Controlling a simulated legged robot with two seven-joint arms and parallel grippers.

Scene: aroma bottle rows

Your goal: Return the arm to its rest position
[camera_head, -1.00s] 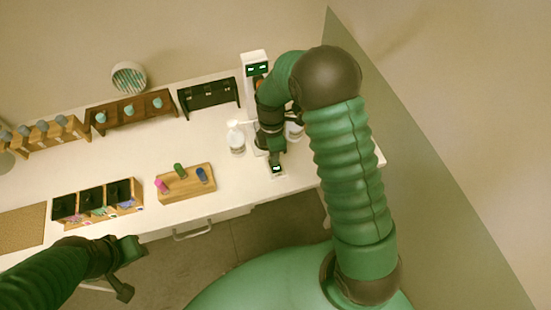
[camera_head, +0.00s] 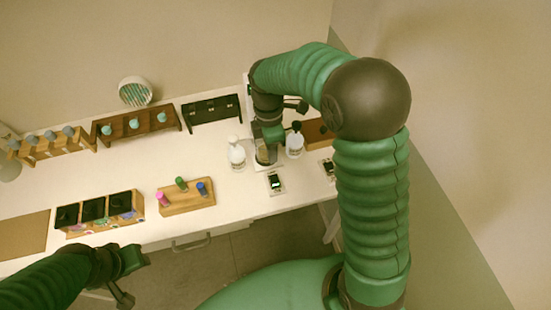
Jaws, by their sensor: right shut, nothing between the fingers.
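My right arm reaches over the right part of the white table, bent at a large dark elbow. My left gripper (camera_head: 130,277) is at the lower left, in front of the table's front edge. Its fingers are spread apart with nothing between them.
White bottles (camera_head: 237,155) (camera_head: 294,145) stand on either side of the beaker. A small scale (camera_head: 275,182) lies in front. A wooden block with coloured caps (camera_head: 188,206), a compartment box (camera_head: 139,211) and bottle racks (camera_head: 160,121) are left. Floor space is free in front.

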